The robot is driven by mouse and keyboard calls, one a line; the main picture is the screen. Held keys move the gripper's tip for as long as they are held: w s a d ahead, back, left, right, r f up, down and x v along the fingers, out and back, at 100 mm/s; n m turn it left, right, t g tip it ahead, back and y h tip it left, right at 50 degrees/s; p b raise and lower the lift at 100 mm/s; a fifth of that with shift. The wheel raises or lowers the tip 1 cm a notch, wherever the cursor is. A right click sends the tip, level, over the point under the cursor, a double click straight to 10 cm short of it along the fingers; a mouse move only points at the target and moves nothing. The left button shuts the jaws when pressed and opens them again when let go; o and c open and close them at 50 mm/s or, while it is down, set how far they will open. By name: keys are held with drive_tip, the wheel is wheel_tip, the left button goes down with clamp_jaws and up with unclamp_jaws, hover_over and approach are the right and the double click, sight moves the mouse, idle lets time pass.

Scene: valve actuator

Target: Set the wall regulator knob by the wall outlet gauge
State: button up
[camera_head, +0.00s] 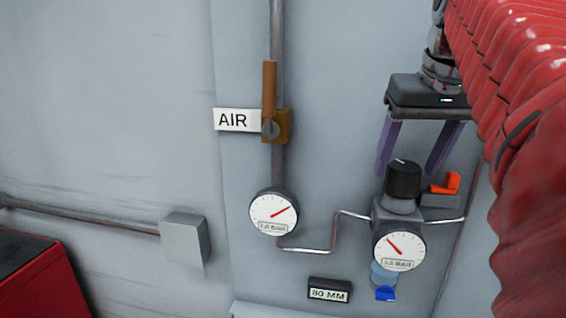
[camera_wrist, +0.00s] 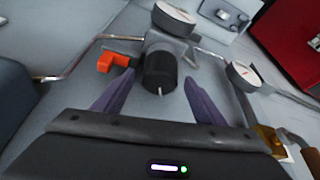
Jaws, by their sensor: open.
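The black regulator knob (camera_head: 403,179) tops a grey regulator body on the wall, with a white mark on its top. The outlet gauge (camera_head: 399,251) sits just below it; its red needle points to the upper left. My gripper (camera_head: 412,168) is open above the knob, its two purple fingers pointing down and apart. In the wrist view the knob (camera_wrist: 160,72) lies between and beyond the fingertips of my gripper (camera_wrist: 158,88), and I see no contact. The outlet gauge (camera_wrist: 174,18) also shows there, at the top edge.
An orange lever (camera_head: 446,184) sits close right of the knob. A second gauge (camera_head: 274,213) hangs left on the pipe, below a brown-handled valve (camera_head: 270,90) and an AIR sign (camera_head: 237,120). An 80 MM label (camera_head: 329,291) is below. A red cabinet (camera_head: 40,280) stands lower left.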

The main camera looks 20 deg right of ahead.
drive_tip(key=shift+x, duration=1.4)
drive_tip(key=c, duration=1.1)
